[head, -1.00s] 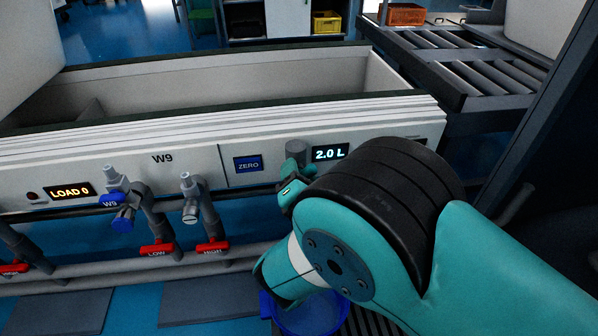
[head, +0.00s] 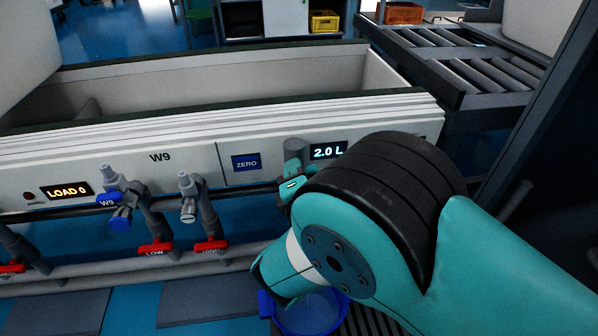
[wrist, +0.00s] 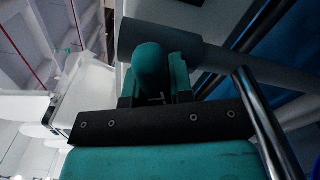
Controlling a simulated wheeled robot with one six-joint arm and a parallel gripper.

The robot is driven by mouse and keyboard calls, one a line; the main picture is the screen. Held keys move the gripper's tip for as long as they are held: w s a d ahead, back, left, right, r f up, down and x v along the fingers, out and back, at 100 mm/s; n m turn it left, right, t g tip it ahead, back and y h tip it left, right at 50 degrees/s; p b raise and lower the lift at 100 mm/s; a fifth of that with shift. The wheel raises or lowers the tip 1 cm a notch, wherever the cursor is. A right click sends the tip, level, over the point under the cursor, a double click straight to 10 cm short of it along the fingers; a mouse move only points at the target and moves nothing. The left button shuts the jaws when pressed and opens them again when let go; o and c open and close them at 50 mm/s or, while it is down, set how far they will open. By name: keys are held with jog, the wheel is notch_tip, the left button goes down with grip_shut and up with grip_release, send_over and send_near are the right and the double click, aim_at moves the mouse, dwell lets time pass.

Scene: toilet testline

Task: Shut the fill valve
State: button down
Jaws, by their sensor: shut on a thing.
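A grey cylindrical fitting (head: 295,149), which I take for the fill valve, sticks out of the white panel beside a display (head: 328,151) reading 2.0 L. My gripper (head: 292,176) is up against it from below, partly hidden by my wrist in the head view. In the wrist view the grey cylinder (wrist: 165,38) lies across the top, and my teal fingers (wrist: 156,77) close at its underside. A blue bucket (head: 310,318) stands below my wrist, clear inside as far as I see.
The open trough (head: 230,88) is behind the panel; a roller conveyor (head: 480,70) is at right.

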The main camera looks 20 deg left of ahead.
jog(key=shift+s+a+r+m+b, duration=0.1)
jog(key=shift+m+b, duration=0.15)
jog(key=shift+m, duration=0.8)
jog(key=shift+r+m+b, duration=0.1)
jog(key=shift+m+b, duration=0.15)
jog(key=shift+m, duration=0.8)
jog(key=c, duration=1)
grip_release()
